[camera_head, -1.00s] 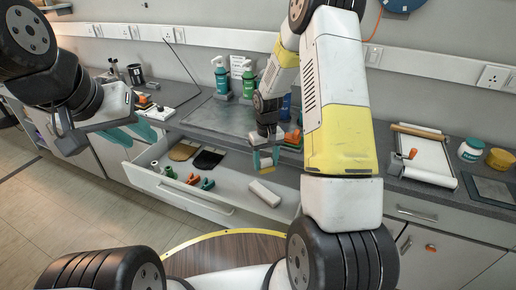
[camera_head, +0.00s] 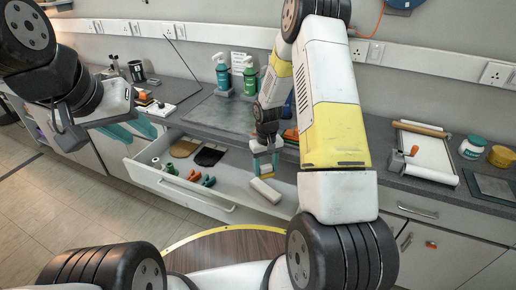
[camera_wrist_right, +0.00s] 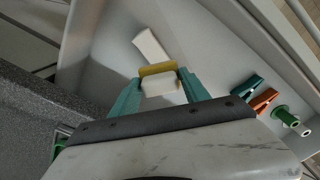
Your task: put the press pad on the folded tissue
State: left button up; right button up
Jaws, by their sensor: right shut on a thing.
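The press pad, a small block with a yellow layer and a white face (camera_wrist_right: 160,84), is held between the teal fingers of my right gripper (camera_wrist_right: 160,92) in the right wrist view. In the head view my right gripper (camera_head: 264,164) points down into the open drawer, just above the white folded tissue (camera_head: 266,191). The tissue (camera_wrist_right: 150,45) lies on the drawer floor, just beyond the pad in the wrist view. I cannot tell whether pad and tissue touch. My left gripper (camera_head: 138,131) hangs at the left, in front of the counter; its finger gap is unclear.
The open drawer (camera_head: 228,207) also holds a brown and a black pad, green and orange clips (camera_head: 201,178) and green spools, left of the tissue. Pump bottles (camera_head: 222,75) stand on the counter behind. A white board with a roller (camera_head: 424,155) lies at the right.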

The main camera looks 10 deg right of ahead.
jog(key=shift+f, duration=2.65)
jog(key=shift+f, duration=1)
jog(key=o, duration=1.4)
jog(key=shift+r, duration=0.1)
